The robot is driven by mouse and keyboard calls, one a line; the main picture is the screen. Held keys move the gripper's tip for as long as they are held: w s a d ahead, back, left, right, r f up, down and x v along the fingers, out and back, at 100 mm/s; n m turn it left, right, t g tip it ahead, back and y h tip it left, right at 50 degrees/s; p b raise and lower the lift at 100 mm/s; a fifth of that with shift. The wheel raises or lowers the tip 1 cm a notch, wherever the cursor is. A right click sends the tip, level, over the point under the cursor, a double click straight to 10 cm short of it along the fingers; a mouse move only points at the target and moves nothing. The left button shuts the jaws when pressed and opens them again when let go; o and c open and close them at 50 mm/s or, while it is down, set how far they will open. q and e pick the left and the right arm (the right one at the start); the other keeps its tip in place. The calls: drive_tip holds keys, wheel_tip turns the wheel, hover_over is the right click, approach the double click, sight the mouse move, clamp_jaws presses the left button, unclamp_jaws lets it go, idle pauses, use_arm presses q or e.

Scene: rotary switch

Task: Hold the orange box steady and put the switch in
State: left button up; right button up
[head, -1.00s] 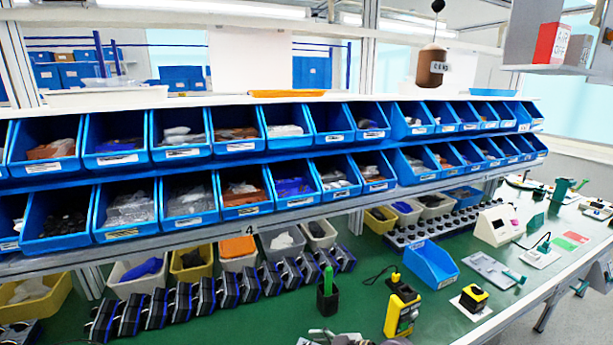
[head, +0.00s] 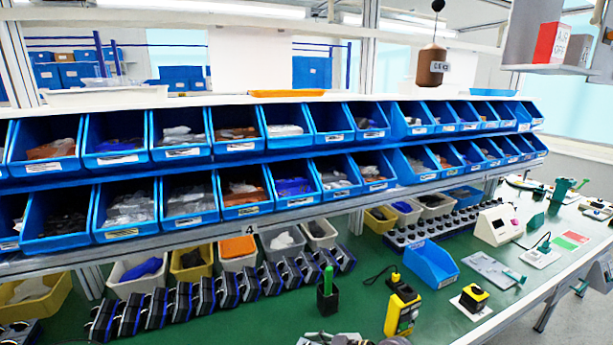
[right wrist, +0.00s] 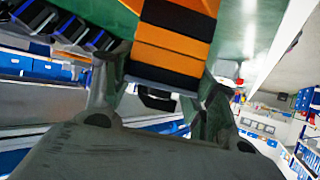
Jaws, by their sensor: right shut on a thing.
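An orange and black banded box (right wrist: 175,38) fills the top middle of the right wrist view. My right gripper (right wrist: 163,92) is shut on it, with one finger on each side. A small black part (right wrist: 155,100) shows below the box, between the fingers; I cannot tell whether it is the switch. The box's far end is cut off by the frame edge. In the head view only some dark grey parts show at the bottom edge, too cropped to tell what they are. My left gripper cannot be made out.
A green worktop (head: 270,310) carries a row of dark blue-edged blocks (head: 212,290), a black holder with a green tool (head: 327,298), a yellow device (head: 402,312), a blue bin (head: 432,263) and a yellow-black block (head: 474,297). Racks of blue bins (head: 125,218) stand behind.

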drive_tip(key=shift+r, duration=0.2)
drive_tip(key=shift+r+p, duration=0.75)
drive_tip(key=shift+r, duration=0.2)
drive_tip(key=shift+r+p, duration=0.55)
drive_tip(key=shift+r, duration=0.2)
drive_tip(key=shift+r+p, duration=0.6)
drive_tip(key=shift+r, duration=0.25)
drive_tip(key=shift+r+p, duration=1.1)
drive_tip(key=shift+r, duration=0.55)
drive_tip(key=shift+r, duration=0.15)
drive_tip(key=shift+m+t+h, duration=0.3)
drive_tip(key=shift+m+t, duration=0.3)
